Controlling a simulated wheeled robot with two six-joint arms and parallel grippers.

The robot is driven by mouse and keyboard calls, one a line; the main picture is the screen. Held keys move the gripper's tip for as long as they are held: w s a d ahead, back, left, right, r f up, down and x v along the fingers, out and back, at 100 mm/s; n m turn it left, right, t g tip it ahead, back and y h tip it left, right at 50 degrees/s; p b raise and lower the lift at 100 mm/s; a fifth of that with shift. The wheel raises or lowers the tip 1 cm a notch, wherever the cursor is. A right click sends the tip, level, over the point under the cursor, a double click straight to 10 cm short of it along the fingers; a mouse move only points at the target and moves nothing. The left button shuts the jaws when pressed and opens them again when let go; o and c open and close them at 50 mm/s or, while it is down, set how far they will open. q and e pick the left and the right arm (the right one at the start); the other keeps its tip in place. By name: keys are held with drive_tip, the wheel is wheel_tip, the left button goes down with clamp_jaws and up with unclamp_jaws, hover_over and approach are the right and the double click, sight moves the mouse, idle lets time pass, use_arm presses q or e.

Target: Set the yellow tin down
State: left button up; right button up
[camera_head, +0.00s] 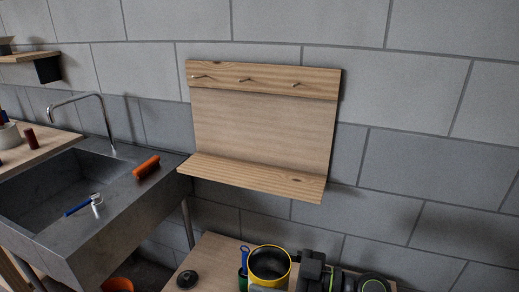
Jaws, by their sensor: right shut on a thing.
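The yellow tin (254,276) is at the bottom middle of the head view, over or on the wooden bench top. It is upright, with a yellow rim and a dark, open inside. My right gripper (296,260) comes in from the right and is shut on the tin at its right side. The dark arm parts hide some of that side. The tin's base is cut off by the frame, so I cannot tell whether it touches the bench. My left gripper is not in view.
A blue-handled tool (244,257) stands close left of the tin. A dark round lid (187,279) lies on the bench (215,257). Above is a wooden wall shelf (255,178) with pegs. A grey sink (100,237) at left holds a blue-handled brush; an orange roller (146,166) lies on its edge.

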drive_tip(key=s+d+m+t+h, duration=0.2)
drive_tip(key=d+m+t+h, duration=0.2)
drive_tip(key=d, duration=0.5)
drive_tip(key=s+d+f+m+t+h, duration=0.1)
drive_tip(key=d+m+t+h, duration=0.3)
drive_tip(key=d, duration=0.5)
drive_tip(key=s+m+t, duration=0.1)
drive_tip(key=t, duration=0.1)
drive_tip(key=shift+s+f+t+h, duration=0.25)
drive_tip(key=shift+s+t+h, duration=0.05)
drive_tip(key=shift+s+t, duration=0.1)
